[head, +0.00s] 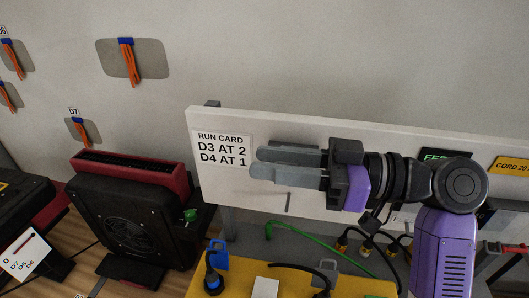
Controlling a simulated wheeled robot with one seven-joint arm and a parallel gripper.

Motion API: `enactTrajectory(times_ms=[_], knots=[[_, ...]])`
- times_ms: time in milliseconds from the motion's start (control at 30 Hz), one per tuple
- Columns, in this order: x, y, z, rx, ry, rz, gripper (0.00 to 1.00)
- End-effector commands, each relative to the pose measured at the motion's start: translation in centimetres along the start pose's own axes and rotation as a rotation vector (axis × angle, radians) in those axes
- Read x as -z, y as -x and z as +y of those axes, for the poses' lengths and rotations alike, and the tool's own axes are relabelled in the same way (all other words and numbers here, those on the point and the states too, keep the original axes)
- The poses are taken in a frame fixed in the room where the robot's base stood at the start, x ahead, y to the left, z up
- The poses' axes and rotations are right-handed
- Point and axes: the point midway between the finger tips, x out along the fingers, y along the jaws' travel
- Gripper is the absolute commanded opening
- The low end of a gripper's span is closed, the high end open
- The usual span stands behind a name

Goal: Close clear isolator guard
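My gripper (256,162) is in front of the white board, just right of the run card, with its grey fingers pointing left. The fingers lie close together in the picture, one partly overlapping the other, so I cannot tell whether there is a gap between them. Nothing is visible in them. I cannot make out the clear isolator guard. My purple arm covers part of the board's right side, including part of a green label (432,154) that begins "FEE".
The run card (222,149) reads D3 AT 2, D4 AT 1. A black fan unit (130,225) with a red top stands at left. Below the board, a yellow surface (205,291) holds a blue padlock-like piece (219,262) and cables. Orange cord bundles (128,62) hang on the wall.

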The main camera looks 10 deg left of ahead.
Motion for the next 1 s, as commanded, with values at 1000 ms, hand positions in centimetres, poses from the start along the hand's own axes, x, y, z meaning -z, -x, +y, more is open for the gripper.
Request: enactTrajectory(times_ms=[1000], knots=[[-0.01,-1.17,-0.04,0.0,0.001,0.0,0.0]])
